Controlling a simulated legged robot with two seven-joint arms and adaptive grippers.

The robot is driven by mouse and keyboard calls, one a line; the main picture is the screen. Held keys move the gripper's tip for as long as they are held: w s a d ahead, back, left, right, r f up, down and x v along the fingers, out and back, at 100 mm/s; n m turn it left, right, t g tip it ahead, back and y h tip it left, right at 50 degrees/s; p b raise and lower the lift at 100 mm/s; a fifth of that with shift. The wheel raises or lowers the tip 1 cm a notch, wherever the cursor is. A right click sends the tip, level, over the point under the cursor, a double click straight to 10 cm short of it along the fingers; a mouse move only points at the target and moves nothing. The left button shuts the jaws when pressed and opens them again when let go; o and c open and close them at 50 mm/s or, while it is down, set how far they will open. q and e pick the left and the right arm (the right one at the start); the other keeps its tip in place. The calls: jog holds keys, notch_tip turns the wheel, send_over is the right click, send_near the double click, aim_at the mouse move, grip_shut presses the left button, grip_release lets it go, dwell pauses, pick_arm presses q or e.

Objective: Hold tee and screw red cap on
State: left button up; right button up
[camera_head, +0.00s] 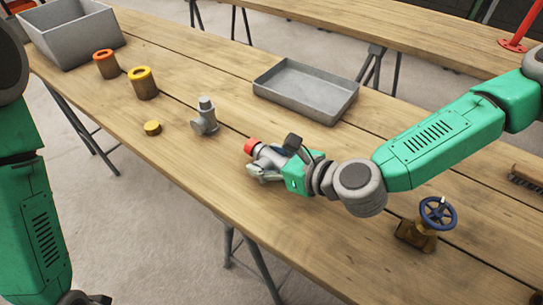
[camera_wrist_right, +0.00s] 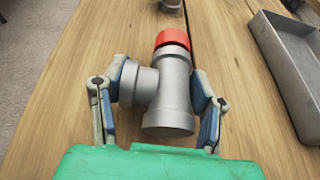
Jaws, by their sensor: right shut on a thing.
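A grey tee (camera_wrist_right: 170,95) lies between the two fingers of my right gripper (camera_head: 270,160), which is shut on it just over the table or on it; I cannot tell which. A red cap (camera_wrist_right: 172,38) sits on the tee's far end, and it also shows in the head view (camera_head: 251,146). The fingers show on both sides of the tee in the wrist view (camera_wrist_right: 160,98). A second grey tee (camera_head: 205,118) stands upright on the table, left of my right gripper. A dark part of my left gripper (camera_head: 85,299) shows at the bottom left edge; its fingers are mostly hidden.
A grey tray (camera_head: 306,92) lies behind my right gripper. An orange-topped pot (camera_head: 106,65), a yellow-topped pot (camera_head: 143,84), a yellow cap (camera_head: 152,128) and a grey bin (camera_head: 70,35) are at the left. A blue-wheeled valve (camera_head: 425,228) is at the right. The near middle table is clear.

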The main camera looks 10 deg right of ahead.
pick_arm(q)
jog(key=o, duration=0.6)
jog(key=shift+c, duration=0.2)
pick_arm(e)
grip_shut()
